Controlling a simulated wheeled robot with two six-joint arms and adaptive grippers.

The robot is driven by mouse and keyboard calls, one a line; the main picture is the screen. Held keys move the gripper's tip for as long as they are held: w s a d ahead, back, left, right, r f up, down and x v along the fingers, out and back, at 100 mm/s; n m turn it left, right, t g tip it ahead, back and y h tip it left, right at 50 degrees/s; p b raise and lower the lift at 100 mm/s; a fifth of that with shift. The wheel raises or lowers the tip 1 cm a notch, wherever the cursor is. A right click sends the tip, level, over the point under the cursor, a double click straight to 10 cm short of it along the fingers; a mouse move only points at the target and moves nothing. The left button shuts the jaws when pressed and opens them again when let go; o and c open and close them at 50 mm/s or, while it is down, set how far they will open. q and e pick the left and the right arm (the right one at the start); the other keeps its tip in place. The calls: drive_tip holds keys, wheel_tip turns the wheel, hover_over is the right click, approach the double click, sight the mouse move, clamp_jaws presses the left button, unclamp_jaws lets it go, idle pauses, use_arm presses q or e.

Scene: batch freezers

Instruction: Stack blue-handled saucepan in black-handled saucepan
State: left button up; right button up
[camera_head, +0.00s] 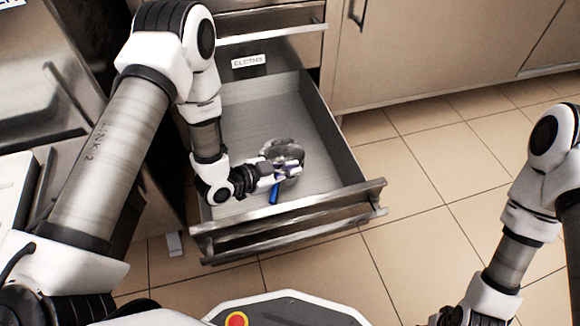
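A round, shiny metal saucepan (284,148) is in the open drawer, right of its middle. A blue handle (274,193) shows just below it, toward the drawer front. My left gripper (284,170) reaches in from the left and lies over the near side of the pan, at the blue handle. Its fingers are small and blend with the metal, so whether they grip is unclear. I cannot make out a black handle or a separate second pan. My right gripper (446,318) is at the bottom edge, partly cut off.
The pulled-out drawer (340,137) has a metal front rail (290,220) and a mostly bare floor. A label (249,61) marks the cabinet behind it. Another drawer is above. Beige cabinets stand at the back right, and the tiled floor (410,230) at right is clear.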

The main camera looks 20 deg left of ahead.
use_arm(q)
drive_tip(key=shift+o, duration=1.2)
drive_tip(key=shift+r, duration=0.35)
drive_tip(key=p+v, duration=0.5)
drive_tip(key=v, duration=0.2)
drive_tip(key=shift+s+r+p, duration=0.2)
drive_tip(key=shift+r+p, duration=0.05)
drive_tip(key=shift+p, duration=0.15)
drive_tip(key=shift+a, duration=0.1)
